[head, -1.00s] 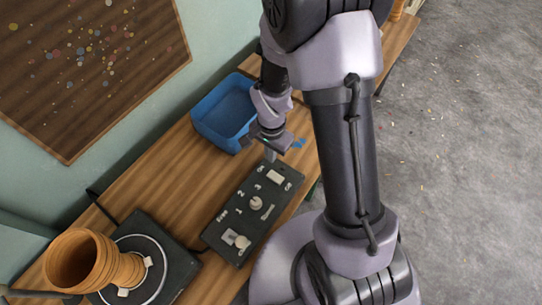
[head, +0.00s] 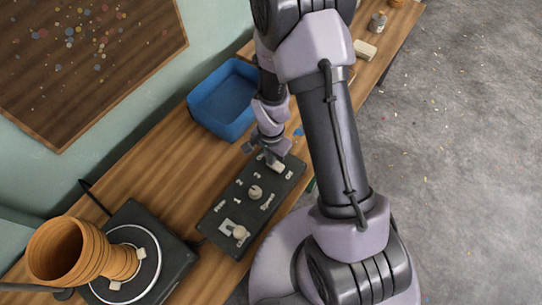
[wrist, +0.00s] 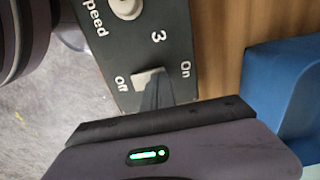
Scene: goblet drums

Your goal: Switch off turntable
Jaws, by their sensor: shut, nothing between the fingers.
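The dark control panel (head: 228,211) lies on the wooden bench. It also shows in the wrist view (wrist: 182,55). Its pale rocker switch (wrist: 149,77) sits between the labels "Off" and "On". Which way the rocker is tipped I cannot tell. My gripper (head: 272,164) is shut and empty, with its tips at the switch end of the panel. In the wrist view the grey fingertips (wrist: 157,90) overlap the switch and hide part of it. They look very close; contact is unclear. The turntable (head: 172,262) carries a wooden goblet drum (head: 62,252) lying tilted, beside the panel.
The panel also has a round speed knob (head: 255,192) and a lever knob (head: 239,232). A blue bin (head: 222,100) stands behind the panel, close to my gripper. Small items, including a pale block (head: 365,49), lie at the bench's far end. Bare bench lies left of the panel.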

